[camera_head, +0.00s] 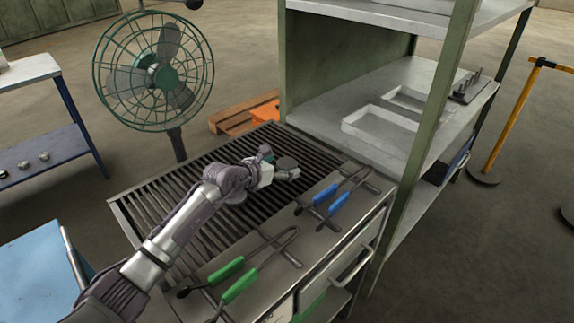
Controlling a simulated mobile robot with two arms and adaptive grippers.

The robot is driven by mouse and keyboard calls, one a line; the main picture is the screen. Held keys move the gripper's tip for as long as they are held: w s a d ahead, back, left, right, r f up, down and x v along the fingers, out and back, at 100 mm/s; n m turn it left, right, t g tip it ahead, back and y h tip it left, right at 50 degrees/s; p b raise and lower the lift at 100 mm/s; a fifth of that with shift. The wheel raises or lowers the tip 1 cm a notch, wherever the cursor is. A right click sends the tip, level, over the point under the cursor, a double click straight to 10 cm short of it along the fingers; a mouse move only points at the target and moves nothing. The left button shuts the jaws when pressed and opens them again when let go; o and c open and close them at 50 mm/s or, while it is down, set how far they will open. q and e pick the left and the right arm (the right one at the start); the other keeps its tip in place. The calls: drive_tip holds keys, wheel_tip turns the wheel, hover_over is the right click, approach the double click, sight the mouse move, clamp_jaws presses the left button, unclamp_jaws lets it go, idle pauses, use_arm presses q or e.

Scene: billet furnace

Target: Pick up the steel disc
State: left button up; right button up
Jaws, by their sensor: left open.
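The steel disc (286,162) shows as a small dark round piece on the slatted grate top of the workbench. My left arm comes in from the lower left and reaches over the grate. My left gripper (279,164) is open, with its fingers close around the near side of the disc. Whether the fingers touch the disc cannot be told at this size. The gripper hides part of the disc's near edge. My right gripper is not in view.
Blue-handled tongs (338,202) and green-handled tongs (240,283) lie on the bench's plain front strip (318,243). A grey shelf unit (340,75) with trays stands behind at the right. A green fan (153,72) stands behind the grate at the left.

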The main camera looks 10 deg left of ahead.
use_arm(q)
drive_tip(key=shift+w+d+f, duration=0.1)
drive_tip(key=shift+w+f, duration=0.05)
drive_tip(key=shift+w, duration=0.05)
drive_tip(key=c, duration=1.5)
drive_tip(key=shift+c, duration=0.4)
drive_tip(key=shift+r, duration=0.2)
